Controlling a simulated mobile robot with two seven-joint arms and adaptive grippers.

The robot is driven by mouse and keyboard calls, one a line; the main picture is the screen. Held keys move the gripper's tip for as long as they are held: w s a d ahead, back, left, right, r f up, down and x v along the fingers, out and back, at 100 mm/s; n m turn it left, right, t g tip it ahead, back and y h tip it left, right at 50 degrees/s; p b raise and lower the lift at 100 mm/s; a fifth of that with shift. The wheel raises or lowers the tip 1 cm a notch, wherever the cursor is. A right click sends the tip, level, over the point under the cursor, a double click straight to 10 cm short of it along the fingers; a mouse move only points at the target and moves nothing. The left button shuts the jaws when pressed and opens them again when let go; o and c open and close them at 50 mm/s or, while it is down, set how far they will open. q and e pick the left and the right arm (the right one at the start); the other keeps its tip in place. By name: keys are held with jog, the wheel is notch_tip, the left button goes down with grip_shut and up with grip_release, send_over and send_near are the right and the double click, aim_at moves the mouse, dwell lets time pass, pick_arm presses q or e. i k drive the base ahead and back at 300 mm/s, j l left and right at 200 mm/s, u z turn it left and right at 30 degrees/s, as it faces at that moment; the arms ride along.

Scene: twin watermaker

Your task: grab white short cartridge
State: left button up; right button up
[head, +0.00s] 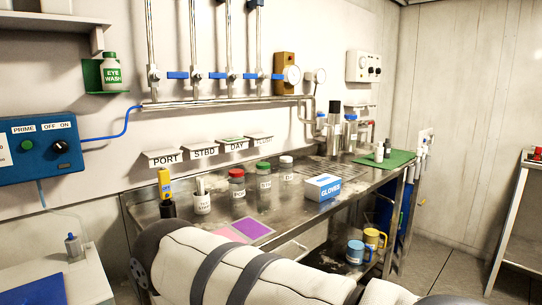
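No object in the head view can be surely told as the white short cartridge. Two small cylinders stand upright on the green mat (398,158) at the far right end of the steel bench: a pale one (379,154) and a dark-capped one (387,148). Taller grey-white cylinders (335,138) stand just left of the mat, partly overlapping. They are too small to tell apart well. A padded white arm link of mine crosses the bottom of the view. Neither of my grippers shows.
The steel bench (288,207) holds a gloves box (323,188), lidded jars (237,183), a white cup (202,203), a yellow tool (164,184) and a purple mat (253,228). Blue and yellow mugs (355,252) sit on its lower shelf. Another table (519,215) stands right. Floor between is clear.

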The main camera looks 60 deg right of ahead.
aim_at(378, 150)
jog(key=z, duration=2.65)
jog(key=i+l+u, duration=0.1)
jog(key=i+l, duration=0.4)
jog(key=i+l+u, duration=0.1)
jog(key=i+l, duration=0.4)
jog(key=i+l+u, duration=0.15)
jog(key=i+l, duration=0.3)
jog(key=l, duration=0.2)
